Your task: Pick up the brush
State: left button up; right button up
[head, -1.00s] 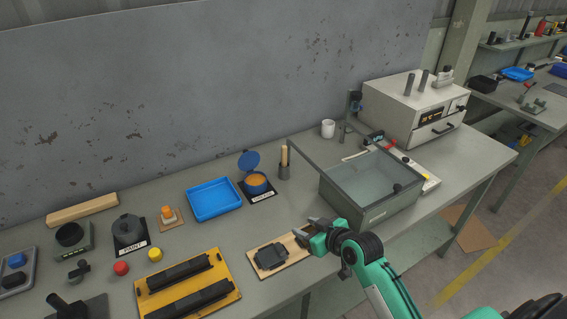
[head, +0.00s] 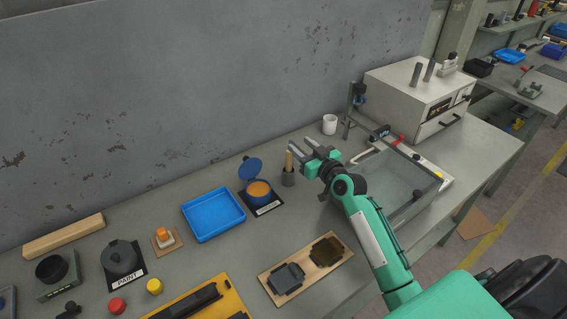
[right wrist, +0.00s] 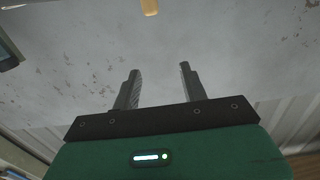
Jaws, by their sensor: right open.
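The brush shows as an upright wooden handle (head: 289,160) standing in a small dark cylindrical holder (head: 288,178) near the back of the bench; its lower end is hidden inside the holder. My right gripper (head: 298,143) is open and empty, with its fingers by the top of the handle. In the head view I cannot tell whether the handle lies between the fingers. In the right wrist view, the open fingers (right wrist: 158,74) are apart, and a tan piece (right wrist: 149,6), probably the handle's end, shows at the top edge beyond them. My left gripper is not in view.
Left of the holder are an orange-filled pot with a raised blue lid (head: 259,192) and a blue tray (head: 213,214). A glass-topped box (head: 405,185) stands to the right, partly behind my arm. A white mug (head: 329,124) stands behind. A wooden board (head: 305,267) lies in front.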

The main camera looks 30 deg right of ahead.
aim_at(289, 152)
notch_tip(289, 152, down, 6)
jog(key=w, duration=0.4)
jog(key=w+a, duration=0.1)
jog(key=w, duration=0.2)
jog(key=shift+f, duration=0.15)
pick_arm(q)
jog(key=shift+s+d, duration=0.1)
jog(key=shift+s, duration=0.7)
pick_arm(e)
jog(key=shift+s, duration=0.1)
grip_shut()
